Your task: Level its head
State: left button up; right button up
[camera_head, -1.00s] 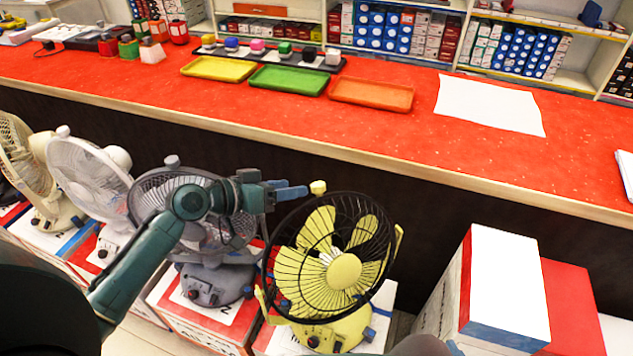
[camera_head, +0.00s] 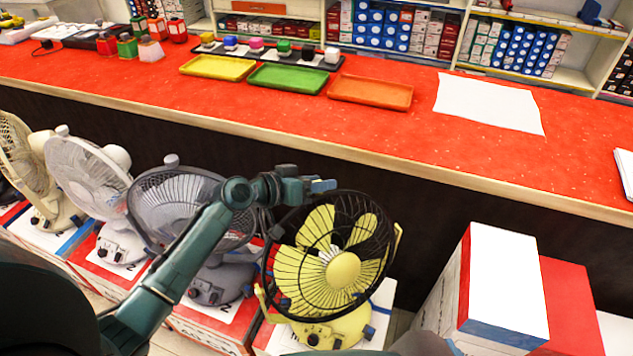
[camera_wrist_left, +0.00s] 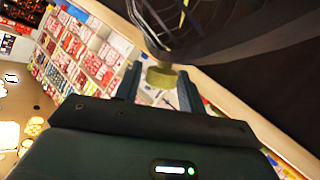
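The yellow fan (camera_head: 343,272) with a black wire cage stands in the lower middle of the head view. Its head is tipped back, the face turned partly upward. Its yellow base (camera_head: 335,328) carries dark knobs and stands on a box. My left gripper (camera_head: 322,185) is at the top of the cage, and its fingers hide the yellow knob there. In the left wrist view the yellow knob (camera_wrist_left: 160,77) sits between the two open fingers, with a narrow gap on each side. Its contact with the fingers cannot be made out. My right gripper is not in view.
A grey fan (camera_head: 185,205), a white fan (camera_head: 88,178) and a cream fan (camera_head: 25,165) stand in a row to the left. The red counter (camera_head: 380,135) with trays runs behind. Boxes (camera_head: 500,285) stand to the right, with a gap beside the yellow fan.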

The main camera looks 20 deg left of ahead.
pick_arm(q)
grip_shut()
